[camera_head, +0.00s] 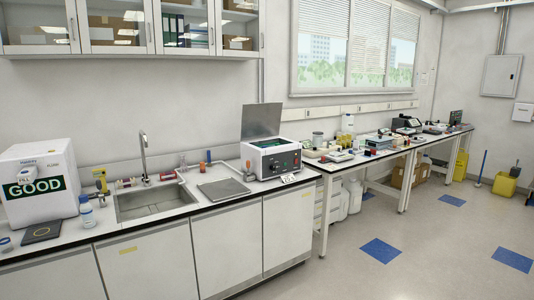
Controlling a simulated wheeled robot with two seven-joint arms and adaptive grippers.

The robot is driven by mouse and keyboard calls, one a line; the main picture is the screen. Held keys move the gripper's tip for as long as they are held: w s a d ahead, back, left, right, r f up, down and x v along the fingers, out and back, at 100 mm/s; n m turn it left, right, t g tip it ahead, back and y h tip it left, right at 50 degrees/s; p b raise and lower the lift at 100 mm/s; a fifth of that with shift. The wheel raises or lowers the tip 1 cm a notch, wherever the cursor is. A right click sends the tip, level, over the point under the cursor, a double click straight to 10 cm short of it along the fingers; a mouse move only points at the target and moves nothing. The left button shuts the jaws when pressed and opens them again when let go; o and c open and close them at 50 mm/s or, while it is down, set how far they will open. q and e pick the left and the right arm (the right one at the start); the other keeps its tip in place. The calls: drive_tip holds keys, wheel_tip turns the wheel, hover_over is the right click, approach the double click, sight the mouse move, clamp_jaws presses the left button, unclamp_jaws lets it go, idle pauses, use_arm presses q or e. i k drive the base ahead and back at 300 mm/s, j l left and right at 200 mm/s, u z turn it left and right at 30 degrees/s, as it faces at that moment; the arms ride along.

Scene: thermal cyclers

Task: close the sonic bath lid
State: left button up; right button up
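The sonic bath (271,158) stands on the counter right of the sink, a white box with a dark front panel and knobs. Its grey lid (262,120) is open and stands upright at the back of the bath. The inside of the bath is mostly hidden at this angle. Neither of my grippers shows in the head view.
A grey flat plate (223,189) lies on the counter left of the bath. The sink (150,202) with a tall tap (144,155) is further left, beside a large white box (39,181). A table with lab equipment (350,158) runs off to the right. Open floor (420,235) lies at the right front.

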sight(259, 120)
drive_tip(key=i+l, duration=0.15)
drive_tip(key=i, duration=0.4)
drive_tip(key=i+l, duration=0.2)
drive_tip(key=i, duration=0.35)
drive_tip(key=i+l+u, duration=0.1)
drive_tip(key=i, duration=0.45)
drive_tip(key=i+l, duration=0.25)
drive_tip(key=i, duration=0.3)
